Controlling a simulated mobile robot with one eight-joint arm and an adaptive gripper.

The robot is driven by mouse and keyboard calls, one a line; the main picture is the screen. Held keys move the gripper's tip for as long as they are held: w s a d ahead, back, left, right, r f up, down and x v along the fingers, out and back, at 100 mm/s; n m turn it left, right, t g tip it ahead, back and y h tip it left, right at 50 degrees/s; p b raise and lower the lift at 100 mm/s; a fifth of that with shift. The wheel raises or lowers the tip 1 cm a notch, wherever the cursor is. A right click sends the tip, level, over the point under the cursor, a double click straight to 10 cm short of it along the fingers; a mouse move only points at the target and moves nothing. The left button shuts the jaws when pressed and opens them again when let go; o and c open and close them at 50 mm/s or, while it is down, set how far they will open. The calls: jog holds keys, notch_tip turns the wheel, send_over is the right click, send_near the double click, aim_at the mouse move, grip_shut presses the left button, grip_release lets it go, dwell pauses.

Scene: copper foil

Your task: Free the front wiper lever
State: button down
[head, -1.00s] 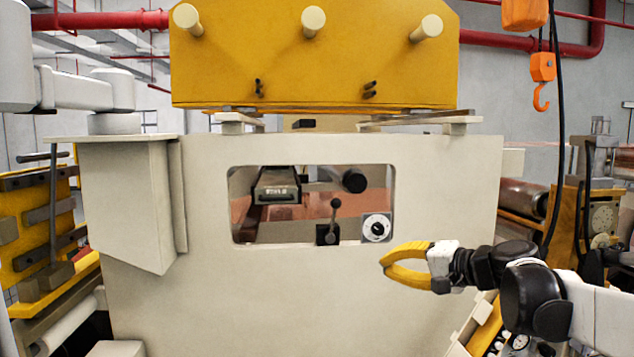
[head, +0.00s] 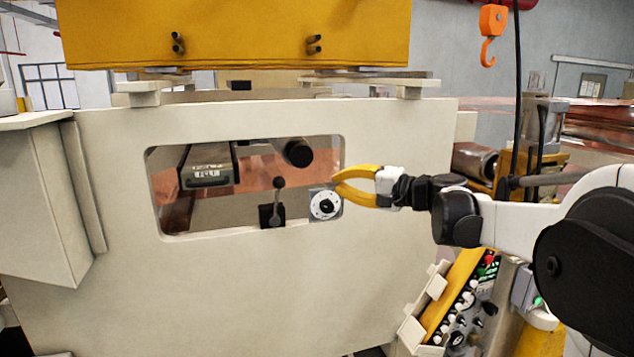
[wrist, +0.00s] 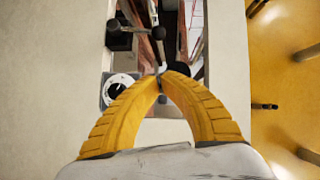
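The wiper lever (head: 277,205) is a dark, roughly upright stick with a ball knob, rising from a black base inside the window of the cream panel (head: 240,290). In the wrist view a dark lever with a round knob (wrist: 118,26) shows at the top, left of centre. My gripper (head: 337,181) has yellow fingers and is right of the lever, in front of the window's right edge near the white dial (head: 324,205). In the wrist view the fingertips (wrist: 160,77) meet with nothing clearly held. The gripper does not touch the lever.
The window also holds a grey box with a handle and label (head: 207,166) and a black round bar end (head: 298,152). A yellow housing (head: 240,35) overhangs the panel. A button console (head: 465,305) stands lower right. An orange hook (head: 489,45) hangs at upper right.

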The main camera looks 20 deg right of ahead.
aim_at(277, 201)
jog(key=s+a+p+x, duration=0.1)
jog(key=a+p+x, duration=0.1)
jog(key=x, duration=1)
jog(key=shift+s+f, duration=0.2)
jog(key=shift+f, duration=0.1)
jog(key=shift+a+r, duration=0.1)
jog(key=shift+a, duration=0.1)
jog(key=shift+s+a+r+n+p, duration=0.1)
jog(key=shift+a+n+p, duration=0.15)
jog(key=shift+n+p, duration=0.1)
jog(key=shift+a+r+g+h, duration=0.15)
jog(key=shift+a+g+h, duration=0.1)
jog(key=shift+g+h, duration=0.05)
